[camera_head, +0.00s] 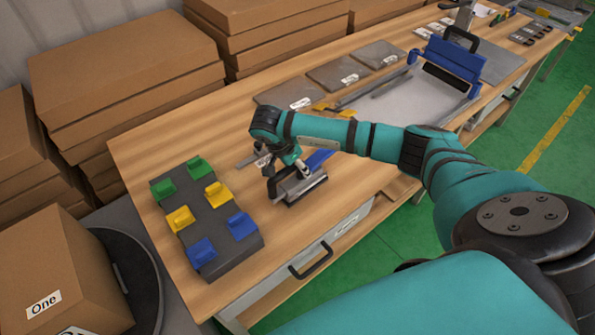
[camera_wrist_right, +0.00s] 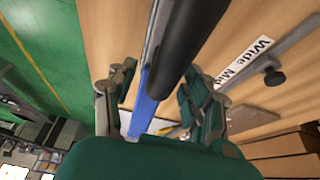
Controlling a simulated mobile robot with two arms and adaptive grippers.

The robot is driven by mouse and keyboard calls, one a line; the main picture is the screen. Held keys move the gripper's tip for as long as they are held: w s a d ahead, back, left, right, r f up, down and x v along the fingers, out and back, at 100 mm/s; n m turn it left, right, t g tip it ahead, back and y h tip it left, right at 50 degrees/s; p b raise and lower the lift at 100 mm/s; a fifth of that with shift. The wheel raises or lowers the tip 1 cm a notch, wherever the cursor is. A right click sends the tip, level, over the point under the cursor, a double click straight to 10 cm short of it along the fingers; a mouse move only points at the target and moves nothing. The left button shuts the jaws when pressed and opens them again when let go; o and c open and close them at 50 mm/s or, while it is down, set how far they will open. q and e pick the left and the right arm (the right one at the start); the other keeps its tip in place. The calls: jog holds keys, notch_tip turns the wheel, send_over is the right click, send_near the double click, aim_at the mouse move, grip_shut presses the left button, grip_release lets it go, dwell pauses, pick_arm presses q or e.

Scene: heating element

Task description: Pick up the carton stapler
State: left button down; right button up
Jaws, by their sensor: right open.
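The carton stapler (camera_head: 318,160), a grey and black tool with a blue part, lies on the wooden workbench in the middle of the head view. My right gripper (camera_head: 287,170) is low over it, pointing down, and hides part of it. In the right wrist view the open fingers of my right gripper (camera_wrist_right: 160,95) stand on either side of the tool's long body, with its blue part (camera_wrist_right: 147,100) and black bar (camera_wrist_right: 198,30) between them. I cannot tell whether the fingers touch it. My left gripper is not in view.
A dark block (camera_head: 222,222) with green, yellow and blue holders stands left of the gripper. Grey plates (camera_head: 345,72) and a blue-framed machine (camera_head: 450,65) are farther back. Stacked cartons (camera_head: 125,75) line the wall. A labelled metal bar (camera_wrist_right: 290,45) lies beside the tool.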

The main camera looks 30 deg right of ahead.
jog(key=shift+c, duration=0.2)
grip_shut()
jog(key=shift+w+r, duration=0.1)
jog(key=shift+r, duration=0.15)
